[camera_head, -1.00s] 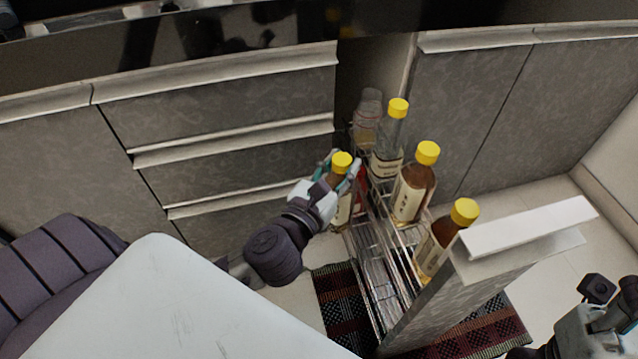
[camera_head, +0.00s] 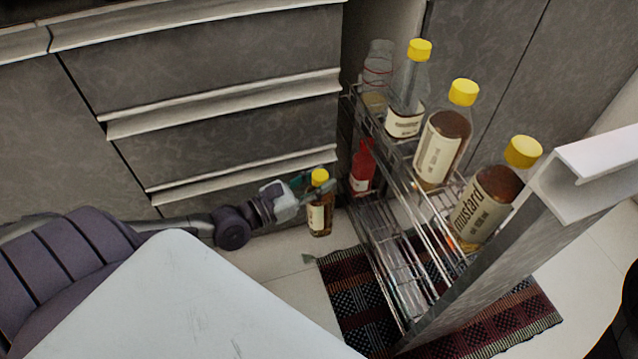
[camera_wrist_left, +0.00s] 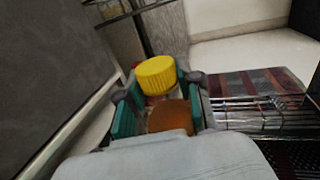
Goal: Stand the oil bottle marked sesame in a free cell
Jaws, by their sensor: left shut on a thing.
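My left gripper (camera_head: 306,186) is shut on a small yellow-capped bottle (camera_head: 320,216) with brown contents and a pale label. The label is too small to read, so I cannot tell if it says sesame. The bottle is roughly upright, low down, left of the pull-out wire rack (camera_head: 404,292). In the left wrist view its yellow cap (camera_wrist_left: 156,76) and brown body (camera_wrist_left: 169,117) show between the teal finger pads. The rack's lower tier holds a red bottle (camera_head: 362,170) at the back and looks bare toward the front. My right gripper is not in view.
The rack's upper tier holds a glass jar (camera_head: 377,72), a pale oil bottle (camera_head: 408,95), a brown bottle (camera_head: 442,145) and a mustard bottle (camera_head: 486,205). The rack's front panel (camera_head: 500,270) stands over a patterned mat (camera_head: 345,290). Drawers (camera_head: 220,100) are behind my left arm.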

